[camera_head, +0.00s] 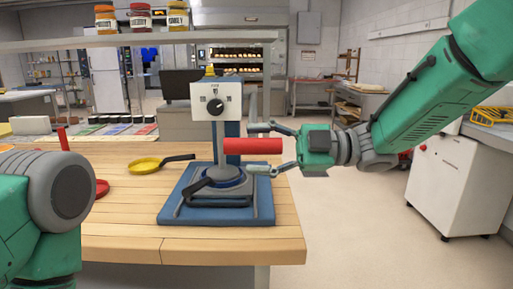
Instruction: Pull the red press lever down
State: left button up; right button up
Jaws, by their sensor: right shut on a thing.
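The press stands on the wooden table with a blue base (247,214), a blue column and a white panel with a dark dial (216,106). Its red lever (243,146) is a thick bar sticking out level to the right of the column.
A yellow pan (144,165) lies on the table (135,225) left of the press. A red upright piece (63,139) and a red round thing (101,188) are partly hidden by my left arm. Several jars stand on the shelf (150,41) above. The table's right edge is close to the press.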

jog(key=d, duration=1.1)
jog(key=shift+d, duration=0.3)
